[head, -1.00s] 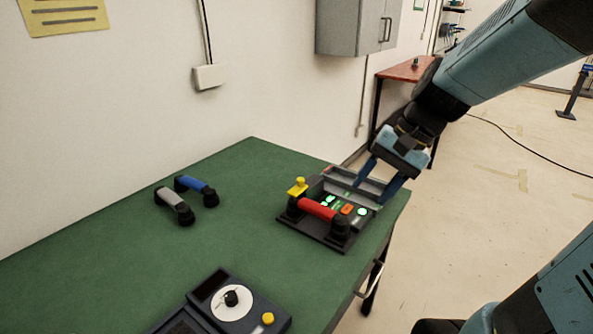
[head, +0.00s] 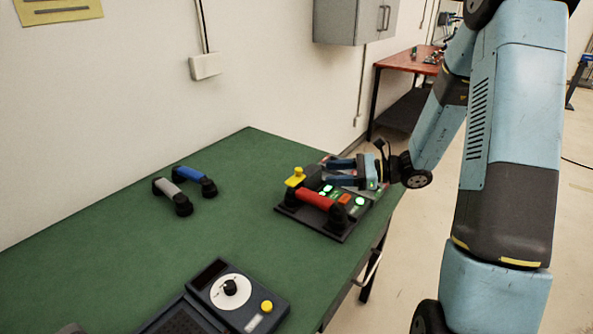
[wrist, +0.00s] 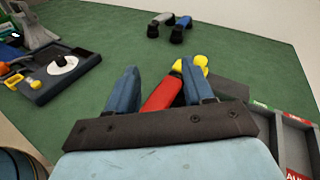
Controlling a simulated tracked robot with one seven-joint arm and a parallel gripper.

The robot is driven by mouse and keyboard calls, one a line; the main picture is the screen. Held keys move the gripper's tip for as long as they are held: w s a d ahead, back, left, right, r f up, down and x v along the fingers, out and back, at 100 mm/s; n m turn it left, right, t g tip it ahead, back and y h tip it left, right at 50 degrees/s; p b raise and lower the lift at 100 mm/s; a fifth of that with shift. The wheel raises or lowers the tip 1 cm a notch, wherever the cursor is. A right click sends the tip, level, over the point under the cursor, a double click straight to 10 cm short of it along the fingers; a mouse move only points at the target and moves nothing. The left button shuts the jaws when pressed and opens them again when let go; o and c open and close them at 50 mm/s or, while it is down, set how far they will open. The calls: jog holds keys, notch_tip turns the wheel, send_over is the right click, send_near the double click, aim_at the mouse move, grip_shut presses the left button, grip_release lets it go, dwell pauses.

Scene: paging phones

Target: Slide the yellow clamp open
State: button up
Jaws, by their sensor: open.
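The yellow clamp (head: 295,177) stands at the left end of the red handset (head: 314,198), on a dark phone base (head: 345,233) near the table's right edge. In the wrist view the clamp (wrist: 202,63) shows just beyond the right fingertip, which partly overlaps it. My gripper (head: 332,171) is open and empty, with its blue fingers pointing left, over the back of the base. In the wrist view the red handset (wrist: 163,93) appears between the fingers of my gripper (wrist: 160,69). I cannot tell whether a finger touches the clamp.
A grey handset (head: 172,196) and a blue handset (head: 194,180) lie to the left on the green table (head: 120,255). A dark device with a white dial (head: 230,288) and yellow button sits at the front. A wall (head: 100,110) runs behind the table.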

aim_at(298, 168)
jog(key=w+f+m+t, duration=0.1)
jog(key=w+d+f+m+t, duration=0.1)
jog(key=w+f+m, duration=0.1)
jog(key=w+d+f+m+t, duration=0.1)
jog(key=f+t, duration=0.1)
jog(key=shift+w+d+f+m+y, duration=0.1)
jog(key=shift+w+d+m+y, duration=0.2)
jog(key=shift+m, duration=0.1)
jog(key=x, duration=1.3)
jog(key=shift+w+a, duration=0.25)
jog(key=shift+a, duration=0.1)
jog(key=shift+c, duration=0.3)
grip_shut()
